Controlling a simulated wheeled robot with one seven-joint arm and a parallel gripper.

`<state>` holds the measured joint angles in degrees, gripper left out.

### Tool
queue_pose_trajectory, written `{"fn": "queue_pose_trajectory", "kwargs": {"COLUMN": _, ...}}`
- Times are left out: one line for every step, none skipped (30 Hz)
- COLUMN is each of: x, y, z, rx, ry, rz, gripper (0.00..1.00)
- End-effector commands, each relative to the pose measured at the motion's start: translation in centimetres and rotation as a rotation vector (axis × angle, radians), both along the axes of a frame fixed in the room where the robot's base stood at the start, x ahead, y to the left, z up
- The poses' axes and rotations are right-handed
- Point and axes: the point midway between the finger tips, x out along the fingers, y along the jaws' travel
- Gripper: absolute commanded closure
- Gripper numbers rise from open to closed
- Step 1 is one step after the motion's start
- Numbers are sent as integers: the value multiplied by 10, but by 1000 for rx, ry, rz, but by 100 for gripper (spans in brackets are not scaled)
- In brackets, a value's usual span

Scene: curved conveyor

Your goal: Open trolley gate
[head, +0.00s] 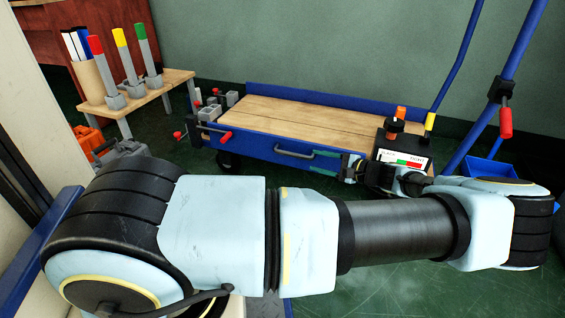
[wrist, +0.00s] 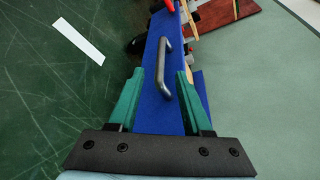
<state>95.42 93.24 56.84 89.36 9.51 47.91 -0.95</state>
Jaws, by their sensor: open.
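The blue trolley (head: 300,102) stands with its wooden deck showing. Its near side is a blue gate panel (head: 256,146), standing upright along the deck edge. A grey bar handle (head: 294,153) sits on the panel, and it also shows in the wrist view (wrist: 162,62). My gripper (head: 312,162) is open, with green fingers pointing at the panel from the right. In the wrist view my gripper (wrist: 160,73) has the handle between its fingers in the picture, with a gap on each side. I cannot tell how deep the fingers reach.
A red-handled latch (head: 224,136) sits at the gate's left end. A dark box with a labelled face (head: 404,159) stands at the trolley's right end. A small table (head: 150,95) with coloured-top posts is at the left. Green floor lies before the trolley.

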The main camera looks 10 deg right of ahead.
Motion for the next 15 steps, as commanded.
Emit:
{"fn": "queue_pose_trajectory", "kwargs": {"x": 0, "y": -4, "z": -4, "rx": 8, "ry": -8, "rz": -13, "gripper": 50}}
{"fn": "queue_pose_trajectory", "kwargs": {"x": 0, "y": -4, "z": -4, "rx": 10, "ry": -10, "rz": -16, "gripper": 50}}
{"fn": "queue_pose_trajectory", "kwargs": {"x": 2, "y": -3, "z": -4, "rx": 11, "ry": -12, "rz": -18, "gripper": 50}}
{"fn": "queue_pose_trajectory", "kwargs": {"x": 4, "y": -2, "z": -4, "rx": 12, "ry": -12, "rz": -17, "gripper": 50}}
{"fn": "queue_pose_trajectory", "kwargs": {"x": 6, "y": 1, "z": -5, "rx": 11, "ry": -11, "rz": -16, "gripper": 50}}
{"fn": "queue_pose_trajectory", "kwargs": {"x": 9, "y": 4, "z": -7, "rx": 11, "ry": -11, "rz": -15, "gripper": 50}}
{"fn": "queue_pose_trajectory", "kwargs": {"x": 13, "y": 8, "z": -8, "rx": 11, "ry": -10, "rz": -15, "gripper": 50}}
{"fn": "queue_pose_trajectory", "kwargs": {"x": 16, "y": 11, "z": -9, "rx": 11, "ry": -10, "rz": -13, "gripper": 50}}
{"fn": "queue_pose_trajectory", "kwargs": {"x": 21, "y": 16, "z": -11, "rx": 11, "ry": -10, "rz": -13, "gripper": 50}}
{"fn": "queue_pose_trajectory", "kwargs": {"x": 26, "y": 20, "z": -13, "rx": 11, "ry": -10, "rz": -13, "gripper": 50}}
{"fn": "queue_pose_trajectory", "kwargs": {"x": 30, "y": 24, "z": -14, "rx": 11, "ry": -10, "rz": -12, "gripper": 50}}
{"fn": "queue_pose_trajectory", "kwargs": {"x": 35, "y": 30, "z": -16, "rx": 11, "ry": -10, "rz": -12, "gripper": 50}}
{"fn": "queue_pose_trajectory", "kwargs": {"x": 39, "y": 34, "z": -17, "rx": 11, "ry": -10, "rz": -11, "gripper": 50}}
{"fn": "queue_pose_trajectory", "kwargs": {"x": 43, "y": 37, "z": -19, "rx": 11, "ry": -9, "rz": -12, "gripper": 50}}
{"fn": "queue_pose_trajectory", "kwargs": {"x": 49, "y": 42, "z": -20, "rx": 10, "ry": -10, "rz": -13, "gripper": 50}}
